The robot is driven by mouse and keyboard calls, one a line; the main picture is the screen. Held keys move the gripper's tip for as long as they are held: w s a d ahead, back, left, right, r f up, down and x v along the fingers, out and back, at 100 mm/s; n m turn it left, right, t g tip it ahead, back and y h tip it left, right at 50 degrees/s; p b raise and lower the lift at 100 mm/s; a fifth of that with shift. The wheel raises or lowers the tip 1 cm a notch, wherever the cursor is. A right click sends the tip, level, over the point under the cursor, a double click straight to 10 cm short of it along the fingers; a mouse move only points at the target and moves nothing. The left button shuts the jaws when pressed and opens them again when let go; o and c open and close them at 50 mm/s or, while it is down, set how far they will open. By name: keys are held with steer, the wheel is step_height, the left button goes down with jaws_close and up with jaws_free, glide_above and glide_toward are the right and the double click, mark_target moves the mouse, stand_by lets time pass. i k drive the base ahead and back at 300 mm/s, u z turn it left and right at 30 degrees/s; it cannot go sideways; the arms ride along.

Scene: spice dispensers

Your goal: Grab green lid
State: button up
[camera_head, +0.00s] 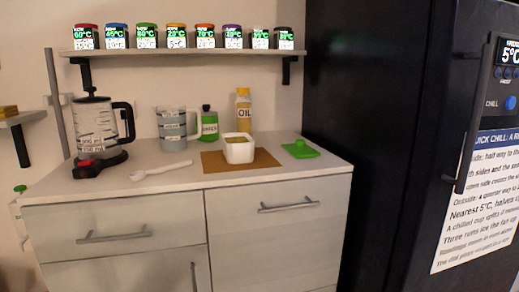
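The green lid (300,148) lies flat on the right part of the pale countertop, with a small raised knob on top. It is to the right of a white square container (238,149) on a brown mat, with a gap between them. Nothing covers the lid. My gripper is not in view, so its state and its place relative to the lid are not shown.
A kettle-like glass jug (97,125), measuring cups (172,130), a green-labelled bottle (209,124) and an oil bottle (243,105) stand on the counter (130,194). A white wrench-like tool (162,171) lies in front. A shelf (180,52) holds several dispensers. A dark fridge (390,120) stands right.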

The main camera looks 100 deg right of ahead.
mark_target(300, 150)
steer(key=u, duration=0.05)
steer(key=k, duration=1.85)
steer(key=z, duration=0.5)
